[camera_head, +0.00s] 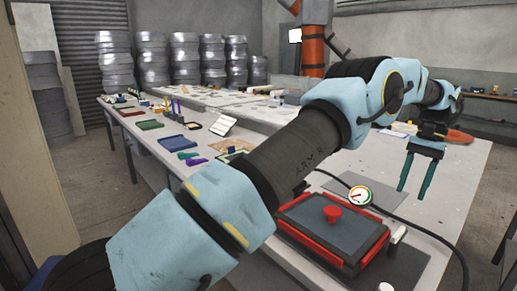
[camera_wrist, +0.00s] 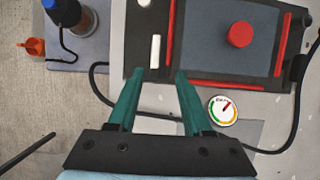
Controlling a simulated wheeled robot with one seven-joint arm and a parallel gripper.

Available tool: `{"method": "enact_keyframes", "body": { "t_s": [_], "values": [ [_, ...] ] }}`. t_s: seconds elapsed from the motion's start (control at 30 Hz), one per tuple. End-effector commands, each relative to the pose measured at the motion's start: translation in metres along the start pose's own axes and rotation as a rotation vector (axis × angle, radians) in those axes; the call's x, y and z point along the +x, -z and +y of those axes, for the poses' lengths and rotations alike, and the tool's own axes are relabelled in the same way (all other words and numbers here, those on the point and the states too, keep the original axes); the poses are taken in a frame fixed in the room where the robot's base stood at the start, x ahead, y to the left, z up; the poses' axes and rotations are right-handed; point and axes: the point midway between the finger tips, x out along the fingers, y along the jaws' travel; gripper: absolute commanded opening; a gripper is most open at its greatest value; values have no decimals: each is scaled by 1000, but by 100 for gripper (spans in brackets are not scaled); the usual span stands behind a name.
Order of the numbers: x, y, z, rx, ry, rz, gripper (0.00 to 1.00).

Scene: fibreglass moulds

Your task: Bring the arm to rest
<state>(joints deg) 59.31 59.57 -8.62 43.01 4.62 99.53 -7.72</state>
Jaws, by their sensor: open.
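My arm stretches from the lower left across the head view. My gripper (camera_head: 415,192) hangs from its end above the right part of the long table, with two green fingers pointing down. The fingers are apart and nothing is between them. In the wrist view my gripper (camera_wrist: 155,75) is also open and empty. Below it lies a dark panel with red edge bars (camera_head: 335,228) and a red knob (camera_head: 332,213). The panel (camera_wrist: 215,50) and the knob (camera_wrist: 239,34) also show in the wrist view. The gripper touches none of these.
A round gauge (camera_head: 360,196) on a dark hose lies beside the panel, and a short white cylinder (camera_head: 398,234) is near it. Trays and small tools, such as a green tray (camera_head: 150,125), cover the far left of the table. Wrapped rolls (camera_head: 185,58) stand behind.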

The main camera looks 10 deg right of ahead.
Motion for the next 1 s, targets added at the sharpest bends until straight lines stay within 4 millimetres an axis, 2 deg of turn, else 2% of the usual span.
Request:
{"method": "enact_keyframes", "body": {
  "t_s": [0.17, 0.27, 0.4, 0.47, 0.6, 0.7, 0.8, 0.9, 1.0],
  "values": [
    [-2, -17, -74, -93, -32, 59, 50],
    [3, -39, -128, -169, -56, 112, 50],
    [20, -83, -198, -282, -82, 183, 50],
    [30, -107, -224, -333, -92, 214, 50],
    [59, -171, -273, -459, -111, 281, 50],
    [84, -222, -298, -553, -119, 329, 50],
    [112, -275, -312, -650, -123, 375, 50],
    [140, -324, -315, -742, -123, 417, 50],
    [164, -363, -310, -818, -121, 450, 50]
  ]
}}
